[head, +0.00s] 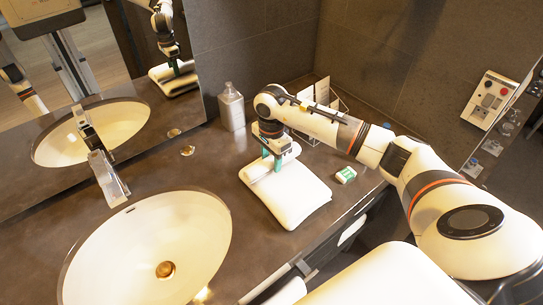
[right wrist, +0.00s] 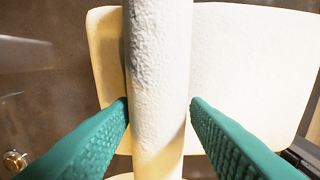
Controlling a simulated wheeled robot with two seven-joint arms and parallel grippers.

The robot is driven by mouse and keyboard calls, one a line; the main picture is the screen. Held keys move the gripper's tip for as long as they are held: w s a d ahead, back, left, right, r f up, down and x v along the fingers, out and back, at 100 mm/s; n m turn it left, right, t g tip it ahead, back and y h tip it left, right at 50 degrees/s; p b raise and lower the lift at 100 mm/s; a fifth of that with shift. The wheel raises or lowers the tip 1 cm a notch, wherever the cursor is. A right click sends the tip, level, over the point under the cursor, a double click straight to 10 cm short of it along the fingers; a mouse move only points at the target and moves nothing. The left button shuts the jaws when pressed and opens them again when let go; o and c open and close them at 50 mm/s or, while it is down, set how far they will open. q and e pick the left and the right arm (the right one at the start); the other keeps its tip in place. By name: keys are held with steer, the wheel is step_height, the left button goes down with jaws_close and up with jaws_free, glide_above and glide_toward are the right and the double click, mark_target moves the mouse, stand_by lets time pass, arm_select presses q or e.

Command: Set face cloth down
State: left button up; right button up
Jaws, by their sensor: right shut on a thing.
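My right gripper (head: 272,163) has green fingers and is shut on a rolled white face cloth (head: 288,156), over the back part of a folded white towel (head: 291,203) on the counter. In the right wrist view, the face cloth (right wrist: 160,75) runs top to bottom between the fingertips (right wrist: 160,103). The folded towel (right wrist: 240,60) shows behind it on both sides. I cannot tell whether the roll touches the towel. My left gripper does not show directly.
The dark counter (head: 215,165) holds an oval sink (head: 120,250) with a tap (head: 107,178) at left. A bottle (head: 231,107) stands behind the towel. A small green and white box (head: 345,175) lies right of it, with a wire rack (head: 325,98) behind. A mirror (head: 100,60) rises at left.

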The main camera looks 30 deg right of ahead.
mark_target(271, 157)
steer(key=o, duration=0.5)
steer(key=shift+f, duration=0.15)
steer(key=o, duration=0.5)
steer(key=shift+c, duration=0.2)
steer(key=shift+r, duration=0.35)
step_height(271, 157, up, 12)
steer(key=b, duration=0.3)
steer(key=shift+f+b, duration=0.15)
steer(key=shift+b, duration=0.2)
steer(key=shift+s, duration=0.1)
